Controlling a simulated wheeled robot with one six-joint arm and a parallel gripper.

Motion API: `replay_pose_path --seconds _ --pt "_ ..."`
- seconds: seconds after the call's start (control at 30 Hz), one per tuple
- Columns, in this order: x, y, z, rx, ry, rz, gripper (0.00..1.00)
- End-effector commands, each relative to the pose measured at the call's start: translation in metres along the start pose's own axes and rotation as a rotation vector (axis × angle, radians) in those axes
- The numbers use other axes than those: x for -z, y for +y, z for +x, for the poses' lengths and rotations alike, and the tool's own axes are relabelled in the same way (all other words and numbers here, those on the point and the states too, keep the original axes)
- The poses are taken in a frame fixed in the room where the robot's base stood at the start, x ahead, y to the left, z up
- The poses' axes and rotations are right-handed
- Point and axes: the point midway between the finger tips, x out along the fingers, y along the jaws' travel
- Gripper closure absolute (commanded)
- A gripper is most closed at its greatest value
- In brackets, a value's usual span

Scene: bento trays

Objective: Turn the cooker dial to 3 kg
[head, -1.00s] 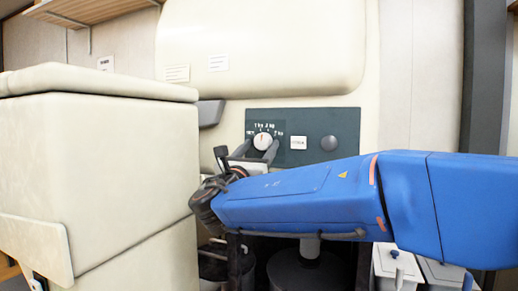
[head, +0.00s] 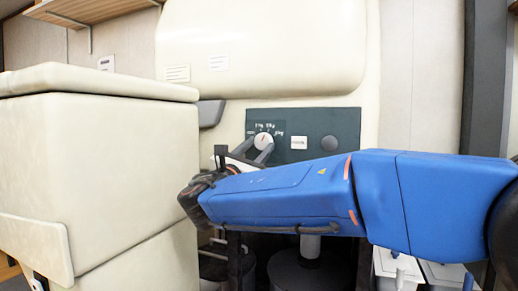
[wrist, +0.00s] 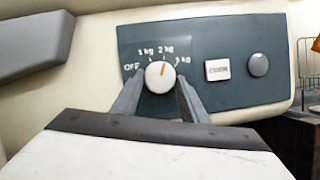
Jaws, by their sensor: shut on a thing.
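The cooker dial (wrist: 158,78) is a round white knob with an orange mark, on a dark panel (wrist: 220,100). Labels OFF, 1 kg, 2 kg and 3 kg arc around it. In the wrist view the mark points up and slightly right, close to the 2 kg label (wrist: 166,49). The 3 kg label (wrist: 183,61) lies farther right. My gripper (wrist: 160,88) is shut on the dial, with one grey finger at each side. In the head view the dial (head: 263,141) shows between the fingertips.
A white square button (wrist: 217,70) and a round grey button (wrist: 258,65) sit right of the dial on the panel. A grey handle-like part (wrist: 35,45) juts out at the left. In the head view a large cream cabinet (head: 95,170) stands close left of my wrist.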

Motion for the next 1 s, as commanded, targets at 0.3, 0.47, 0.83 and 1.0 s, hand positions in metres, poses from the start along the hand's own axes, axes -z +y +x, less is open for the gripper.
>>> replay_pose_path --seconds 0.3,0.47,0.83,1.0 --pt "0.0006 0.0045 0.0001 0.112 0.001 0.267 0.82" --pt "-0.0006 0.006 0.0003 0.161 0.0 0.387 0.82" --pt "-0.0017 0.0077 0.0008 0.234 0.0 0.564 0.82" --pt "-0.002 0.0079 0.001 0.248 0.001 0.597 0.82"
